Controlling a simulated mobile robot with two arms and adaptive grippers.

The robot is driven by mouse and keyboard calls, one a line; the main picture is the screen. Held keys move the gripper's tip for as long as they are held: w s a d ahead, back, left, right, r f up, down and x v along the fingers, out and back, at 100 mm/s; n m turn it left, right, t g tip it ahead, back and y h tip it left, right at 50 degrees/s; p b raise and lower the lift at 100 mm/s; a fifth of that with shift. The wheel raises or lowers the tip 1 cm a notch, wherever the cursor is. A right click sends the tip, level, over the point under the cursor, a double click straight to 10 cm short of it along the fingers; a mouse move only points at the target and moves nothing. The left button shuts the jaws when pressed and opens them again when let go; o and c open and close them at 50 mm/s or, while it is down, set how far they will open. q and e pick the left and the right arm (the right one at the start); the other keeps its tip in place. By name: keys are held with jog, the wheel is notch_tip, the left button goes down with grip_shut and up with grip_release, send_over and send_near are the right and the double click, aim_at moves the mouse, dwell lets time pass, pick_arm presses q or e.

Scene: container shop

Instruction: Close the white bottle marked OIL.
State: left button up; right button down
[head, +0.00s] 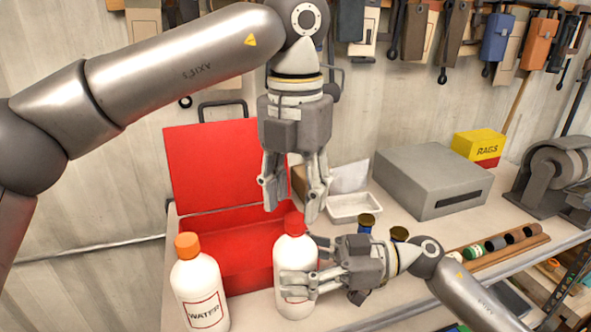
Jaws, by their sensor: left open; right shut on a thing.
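A white bottle with a red cap (294,223) stands on the bench in front of the red box; its white body (292,253) is partly covered by my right gripper. Any marking on it is hidden, so I cannot read OIL. My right gripper (303,275) comes from the right and is shut on this bottle's body. My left gripper (293,207) points down right above the bottle, open, with its fingertips at about the height of the cap. The cap sits at the bottle's top; I cannot tell how tight it is.
A white bottle marked WATER (200,292) with an orange cap stands to the left. An open red box (240,245) is behind. A white tray (354,208), dark-capped containers (367,220), a grey case (433,180) and a yellow RAGS box (479,148) stand to the right.

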aim_at(295, 217)
pick_arm(q)
jog(key=shift+f, duration=1.7)
grip_shut()
jog(key=m, duration=1.1)
jog(key=shift+m, duration=0.3)
jog(key=shift+o, duration=0.7)
grip_release()
notch_tip(295, 217, up, 12)
